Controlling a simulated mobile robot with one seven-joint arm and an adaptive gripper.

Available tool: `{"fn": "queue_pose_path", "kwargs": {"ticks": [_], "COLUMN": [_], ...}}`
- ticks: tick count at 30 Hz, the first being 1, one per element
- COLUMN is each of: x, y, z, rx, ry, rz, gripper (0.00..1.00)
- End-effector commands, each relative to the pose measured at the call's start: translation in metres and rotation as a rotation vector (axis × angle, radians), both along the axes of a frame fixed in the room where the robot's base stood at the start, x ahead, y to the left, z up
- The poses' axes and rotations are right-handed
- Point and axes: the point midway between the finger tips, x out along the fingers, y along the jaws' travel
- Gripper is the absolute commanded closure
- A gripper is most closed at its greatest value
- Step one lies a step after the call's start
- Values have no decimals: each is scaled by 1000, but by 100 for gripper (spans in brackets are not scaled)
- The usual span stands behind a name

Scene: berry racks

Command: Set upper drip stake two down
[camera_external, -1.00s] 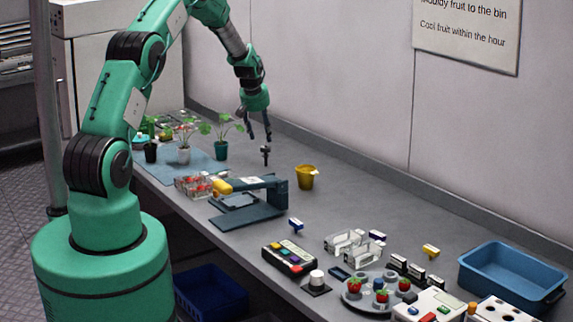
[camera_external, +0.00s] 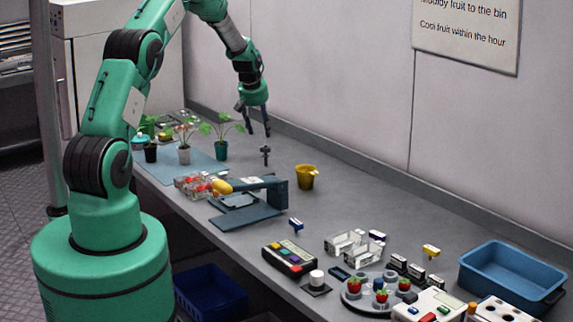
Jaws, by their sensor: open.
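A small dark stake-like piece (camera_external: 265,154) stands on the bench to the right of the potted plants; it looks upright, and I cannot read a label that says which stake it is. My gripper (camera_external: 258,132) is open and empty, pointing down just above the dark piece. A visible gap lies between the fingertips and the piece. Plants in a black pot (camera_external: 150,153), a white-grey pot (camera_external: 184,155) and a teal pot (camera_external: 221,151) stand to the left on a blue mat (camera_external: 205,169).
A yellow cup (camera_external: 307,178) stands right of the dark piece. A blue-grey device with a yellow end (camera_external: 277,194) and clear boxes of red fruit (camera_external: 193,185) lie nearer the front. A blue tub (camera_external: 510,278) is at the right. The bench by the wall is clear.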

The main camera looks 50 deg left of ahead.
Motion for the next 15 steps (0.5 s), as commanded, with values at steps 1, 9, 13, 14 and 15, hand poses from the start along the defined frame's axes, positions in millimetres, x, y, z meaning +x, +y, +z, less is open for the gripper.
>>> {"fn": "queue_pose_path", "kwargs": {"ticks": [1,9,13,14,15], "x": [0,0,1,1,1], "y": [0,0,-5,-8,-12], "z": [0,1,9,12,18], "rx": [0,0,3,4,5], "ry": [0,0,-2,-2,-2], "rz": [0,-1,-9,-12,-19], "gripper": [52,52,52,52,52]}}
